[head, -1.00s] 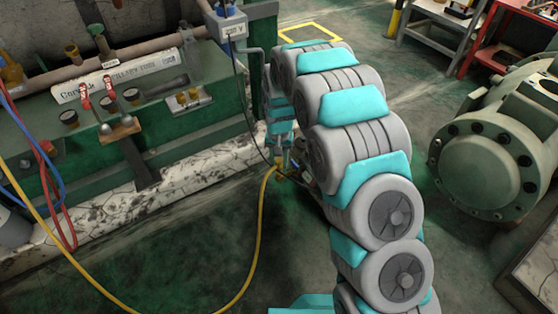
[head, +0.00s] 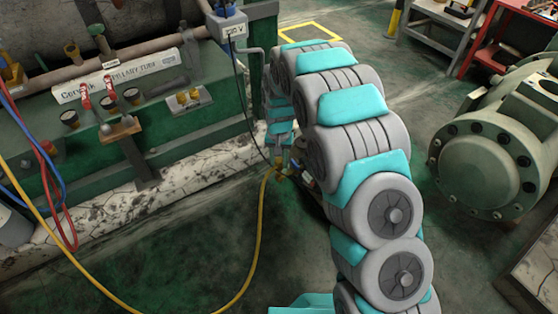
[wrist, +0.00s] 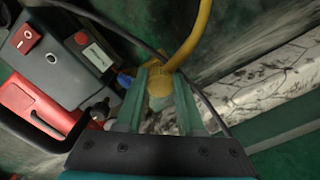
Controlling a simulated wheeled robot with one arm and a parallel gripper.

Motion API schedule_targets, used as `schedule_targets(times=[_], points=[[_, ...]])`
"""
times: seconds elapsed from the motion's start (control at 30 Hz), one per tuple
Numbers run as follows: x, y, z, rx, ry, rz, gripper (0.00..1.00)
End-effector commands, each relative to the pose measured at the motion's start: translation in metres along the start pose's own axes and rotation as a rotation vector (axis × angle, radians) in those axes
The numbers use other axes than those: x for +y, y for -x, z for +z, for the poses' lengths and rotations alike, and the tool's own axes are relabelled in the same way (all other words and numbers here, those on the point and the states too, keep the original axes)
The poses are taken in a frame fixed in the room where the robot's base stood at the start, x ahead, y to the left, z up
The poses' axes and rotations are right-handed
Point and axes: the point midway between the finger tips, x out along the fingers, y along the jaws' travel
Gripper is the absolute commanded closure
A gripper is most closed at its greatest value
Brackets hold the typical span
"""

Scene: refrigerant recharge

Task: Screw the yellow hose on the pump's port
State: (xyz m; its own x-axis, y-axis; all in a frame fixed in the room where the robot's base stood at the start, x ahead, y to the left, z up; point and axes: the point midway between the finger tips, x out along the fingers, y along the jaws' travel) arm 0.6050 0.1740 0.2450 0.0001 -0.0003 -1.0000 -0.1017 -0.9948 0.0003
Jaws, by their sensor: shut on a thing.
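The yellow hose (head: 258,240) runs along the floor and rises to my gripper (head: 279,166) beside the green bench. In the wrist view the hose (wrist: 195,35) comes down from the top to its yellow end fitting (wrist: 160,82). My gripper (wrist: 160,98) is shut on this fitting. The pump (wrist: 62,68), a dark grey and red body with a red switch, stands left of my fingers in the wrist view. A blue part (wrist: 125,79) and a dark knob sit close to the left finger. I cannot make out the port or whether the fitting touches it.
The green bench (head: 180,130) with gauges and red-handled valves stands at left. Blue and red hoses (head: 58,200) hang at far left. A dark cable (wrist: 130,32) crosses near the fitting. A large flanged machine (head: 480,165) stands at right.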

Motion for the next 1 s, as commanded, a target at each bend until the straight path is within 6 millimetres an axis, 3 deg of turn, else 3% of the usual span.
schedule_targets(times=[1.0], points=[[0.000,-0.013,0.000,0.000,0.000,0.000,1.00]])
